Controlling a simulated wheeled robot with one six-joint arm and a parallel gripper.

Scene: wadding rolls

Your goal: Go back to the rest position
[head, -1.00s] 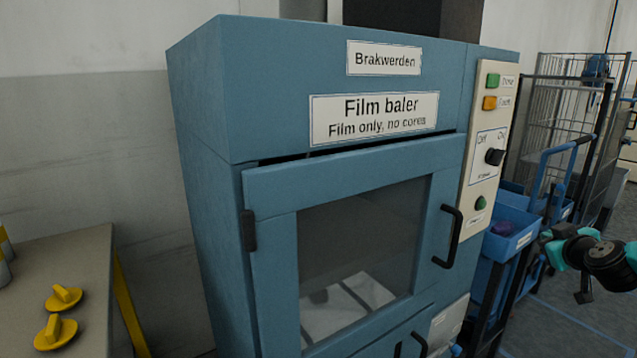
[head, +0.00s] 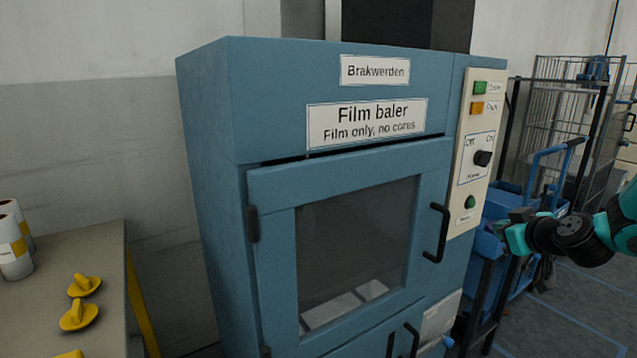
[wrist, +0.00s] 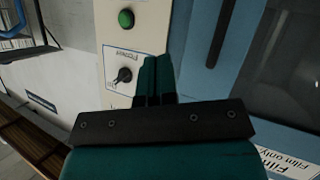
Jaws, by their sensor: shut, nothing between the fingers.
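My gripper (head: 504,228) is at the right in the head view, beside the front right side of the blue film baler (head: 208,140). In the wrist view my gripper (wrist: 157,62) has its two teal fingers together, with nothing between them. Behind the fingers is the baler's pale control panel (wrist: 145,35), with a green button (wrist: 126,18) and a black knob (wrist: 124,75). The fingertips appear apart from the panel, but the gap is hard to judge. The baler's windowed door (head: 275,270) looks shut, with pale material behind the glass.
A table (head: 60,285) at the left bears yellow knobbed pieces (head: 78,316) and white-and-yellow rolls (head: 14,255). Behind my arm at the right stand a blue trolley (head: 475,275) and a wire cage (head: 560,95). Floor shows at the lower right (head: 570,310).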

